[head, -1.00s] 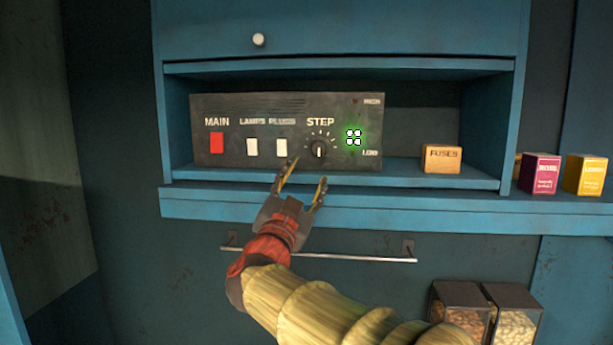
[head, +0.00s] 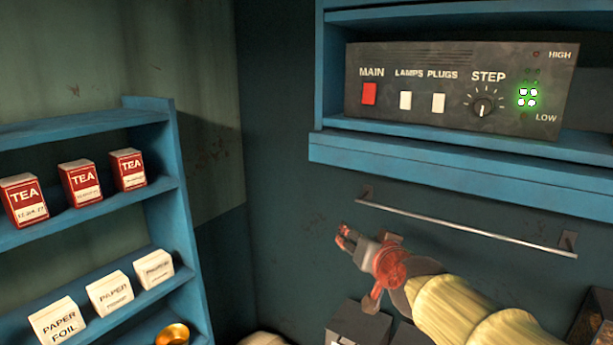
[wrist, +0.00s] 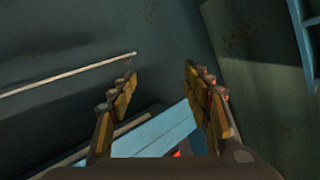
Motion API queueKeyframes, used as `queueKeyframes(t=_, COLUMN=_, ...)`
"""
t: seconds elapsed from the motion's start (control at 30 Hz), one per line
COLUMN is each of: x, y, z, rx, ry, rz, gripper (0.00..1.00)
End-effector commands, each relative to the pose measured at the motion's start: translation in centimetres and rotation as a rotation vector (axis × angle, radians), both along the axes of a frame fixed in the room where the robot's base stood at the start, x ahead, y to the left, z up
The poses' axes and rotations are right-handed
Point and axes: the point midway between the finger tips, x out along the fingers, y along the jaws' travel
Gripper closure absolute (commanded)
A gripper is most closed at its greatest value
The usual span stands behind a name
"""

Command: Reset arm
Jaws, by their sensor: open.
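My gripper (head: 345,236) is in the lower right half of the head view, in front of the dark wall and below the shelf with the control panel. My red wrist and yellow sleeved arm reach in from the lower right. In the wrist view my gripper (wrist: 160,80) shows two yellow-padded fingers spread apart with nothing between them. Beyond the fingers are dark wall and a blue board (wrist: 165,130). The fingertips are small and partly blurred in the head view.
The control panel (head: 455,62) sits on the blue shelf at upper right, green lights lit. A metal rail (head: 465,232) runs along the wall above my gripper. Dark-lidded boxes (head: 360,325) stand below. A blue rack (head: 160,150) with tea boxes (head: 80,183) and paper boxes (head: 110,295) is at left.

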Motion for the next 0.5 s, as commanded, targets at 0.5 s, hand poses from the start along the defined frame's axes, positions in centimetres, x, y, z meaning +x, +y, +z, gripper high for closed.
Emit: queueKeyframes(t=0.5, x=-24.9, y=-3.1, z=-25.2, rx=-0.242, ry=0.727, rz=0.190, gripper=0.51)
